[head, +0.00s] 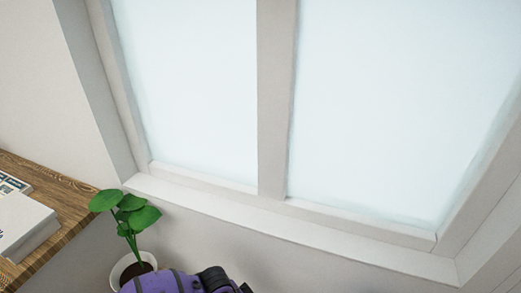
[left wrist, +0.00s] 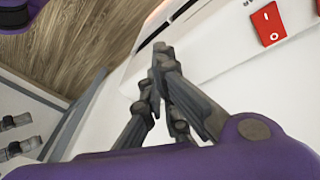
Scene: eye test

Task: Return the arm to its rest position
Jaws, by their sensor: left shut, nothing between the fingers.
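My left gripper (left wrist: 157,85) shows in the left wrist view, with grey jointed fingers on a purple body. Its fingers are closed together with nothing between them. Behind it is a white surface; I cannot tell whether the fingers touch it. In the head view, a purple and black part of my arm (head: 172,282) shows at the bottom edge, beside the plant pot. The fingers are out of that view. My right gripper cannot be made out in either view.
A green plant in a white pot (head: 119,273) stands below the window (head: 380,100) in the head view. A wooden surface (head: 70,200) with a white box-like object (head: 25,222) is at left. Brown wood floor (left wrist: 90,35) shows in the left wrist view.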

